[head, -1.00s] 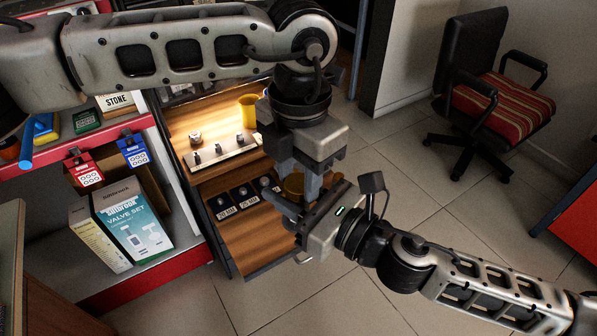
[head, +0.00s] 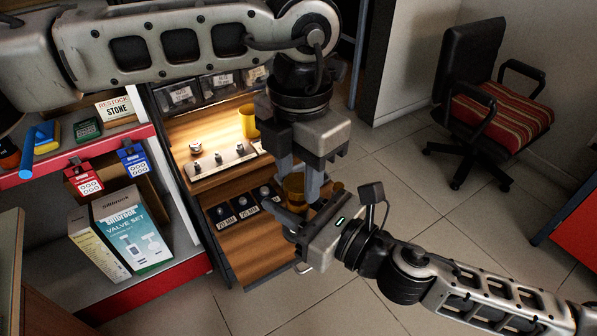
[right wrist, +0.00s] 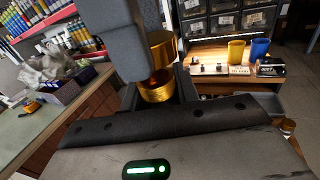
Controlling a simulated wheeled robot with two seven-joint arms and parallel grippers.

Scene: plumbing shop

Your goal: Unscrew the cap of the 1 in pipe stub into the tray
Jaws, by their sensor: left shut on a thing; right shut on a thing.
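My left gripper (head: 302,178) comes down from above, shut on an upper brass piece. That piece (right wrist: 160,48) is a smooth brass cylinder in the right wrist view, partly hidden by a grey finger. My right gripper (head: 300,213) is below it, shut around a lower ringed brass piece (right wrist: 156,88). The two brass pieces are in line, one above the other, with a reddish part between them; I cannot tell whether their threads still engage. Brass also shows between the grippers in the head view (head: 293,186). I cannot tell which object is the tray.
An open wooden drawer (head: 262,245) with black labelled holders lies left of the grippers. Above it stand a yellow cup (head: 248,121) and a strip of small fittings (head: 222,160). A shelf with a valve box (head: 132,238) is at left.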

